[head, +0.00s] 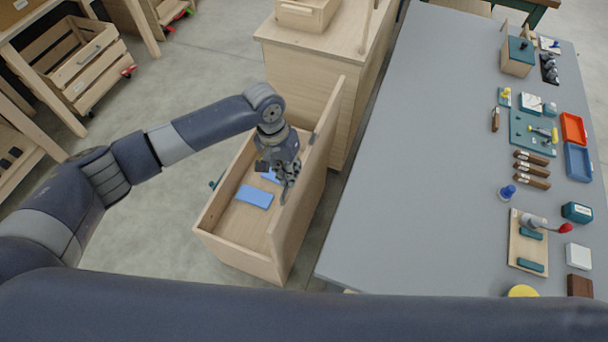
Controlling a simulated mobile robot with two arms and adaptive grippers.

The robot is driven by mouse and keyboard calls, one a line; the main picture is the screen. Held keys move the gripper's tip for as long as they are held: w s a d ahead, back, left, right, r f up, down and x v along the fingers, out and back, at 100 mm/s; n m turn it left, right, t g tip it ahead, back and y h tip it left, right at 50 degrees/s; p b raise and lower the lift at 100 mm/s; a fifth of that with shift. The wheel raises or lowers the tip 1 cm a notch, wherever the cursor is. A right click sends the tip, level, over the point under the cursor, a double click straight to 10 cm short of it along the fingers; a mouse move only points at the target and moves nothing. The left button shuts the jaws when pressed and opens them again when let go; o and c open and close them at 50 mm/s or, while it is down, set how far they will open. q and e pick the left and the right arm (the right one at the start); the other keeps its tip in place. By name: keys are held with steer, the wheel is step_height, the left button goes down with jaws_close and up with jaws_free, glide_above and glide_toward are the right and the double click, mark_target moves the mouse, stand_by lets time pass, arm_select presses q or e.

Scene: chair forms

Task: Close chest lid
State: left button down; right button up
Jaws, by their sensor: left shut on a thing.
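The chest (213,215) is a light wooden box on the floor, left of the grey table. Its lid (305,200) stands up, raised along the chest's right side, so the inside shows. My left gripper (286,188) is at the lid's upper edge, above the chest's opening, and is shut on the lid. Its fingers hide part of that edge. A blue block (255,196) lies on the chest floor, and another blue piece behind it is partly hidden by my gripper. My right gripper is out of view.
A wooden cabinet (305,85) stands right behind the chest. The grey table (400,200) is close on the right, with tools and small parts along its far side. Wooden crates and shelves (75,60) are at upper left. The floor left of the chest is clear.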

arm_select(q)
steer(key=w+a+f+h+b, duration=0.1)
steer(key=w+a+b, duration=0.1)
steer(key=a, duration=0.4)
steer(key=w+a+f+g+h+b, duration=0.1)
steer(key=w+a+f+b, duration=0.1)
steer(key=a+b, duration=0.2)
steer(key=w+a+f+h+b, duration=0.1)
steer(key=w+a+h+b, duration=0.1)
steer(key=a, duration=0.7)
steer(key=shift+a+f+b, duration=0.3)
steer(key=shift+f+b, duration=0.05)
steer(key=shift+b, duration=0.5)
steer(key=shift+w, duration=0.1)
steer(key=c, duration=1.7)
jaws_free()
steer(key=v, duration=1.2)
steer(key=shift+w, duration=0.25)
